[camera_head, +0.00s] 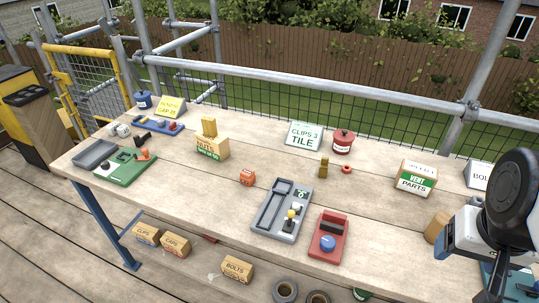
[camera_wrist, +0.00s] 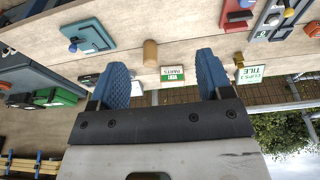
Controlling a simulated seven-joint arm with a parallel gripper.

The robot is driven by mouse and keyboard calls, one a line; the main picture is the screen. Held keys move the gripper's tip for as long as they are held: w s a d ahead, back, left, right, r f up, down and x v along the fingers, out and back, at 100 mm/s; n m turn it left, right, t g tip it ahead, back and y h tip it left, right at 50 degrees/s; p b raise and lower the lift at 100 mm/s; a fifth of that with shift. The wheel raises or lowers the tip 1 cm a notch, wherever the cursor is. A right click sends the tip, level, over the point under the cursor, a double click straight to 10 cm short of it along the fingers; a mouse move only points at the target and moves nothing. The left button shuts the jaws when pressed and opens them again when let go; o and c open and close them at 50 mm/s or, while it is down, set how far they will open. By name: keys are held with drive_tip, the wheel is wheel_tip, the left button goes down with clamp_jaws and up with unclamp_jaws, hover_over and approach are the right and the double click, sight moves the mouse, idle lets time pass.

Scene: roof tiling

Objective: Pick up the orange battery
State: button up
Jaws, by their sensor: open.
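A small orange block (camera_head: 247,177) with dark markings sits near the middle of the bench; it may be the orange battery, but its type is too small to tell. An orange part (camera_head: 143,154) also lies on the green tray (camera_head: 122,168) at the left. My gripper (camera_head: 473,265) is at the far right of the bench, well away from both. In the wrist view my gripper (camera_wrist: 161,75) shows two blue fingers wide apart with nothing held between them.
A grey tray (camera_head: 267,223) and a red tray (camera_head: 326,246) lie toward the front. A VENT PARTS box (camera_head: 416,178) and a tan cylinder (camera_head: 436,229) stand near my gripper. Bare wood surrounds the block.

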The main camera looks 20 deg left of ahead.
drive_tip(key=shift+a, duration=0.1)
drive_tip(key=m+g+y, duration=0.2)
drive_tip(key=m+y, duration=1)
drive_tip(key=m, duration=0.2)
hover_over(250, 173)
drive_tip(key=s+d, duration=0.2)
drive_tip(key=d, duration=0.5)
drive_tip(key=s+d, duration=0.3)
drive_tip(key=d, duration=0.4)
wheel_tip(250, 173, down, 16)
drive_tip(key=w+a+f+m, duration=0.1)
drive_tip(key=a+f, duration=0.1)
drive_tip(key=w+a+f+m+y, duration=0.1)
drive_tip(key=w+a+f+m, duration=0.1)
drive_tip(key=a+f, duration=0.1)
drive_tip(key=w+a+f+m+t, duration=0.1)
drive_tip(key=a+f+m, duration=0.1)
drive_tip(key=a+f, duration=0.1)
drive_tip(key=shift+w+f+y, duration=0.1)
drive_tip(key=shift+w+y, duration=0.05)
drive_tip(key=shift+y, duration=0.15)
drive_tip(key=shift+a, duration=0.2)
drive_tip(key=shift+x, duration=1.15)
drive_tip(key=shift+f, duration=0.1)
drive_tip(key=shift+x, duration=2.6)
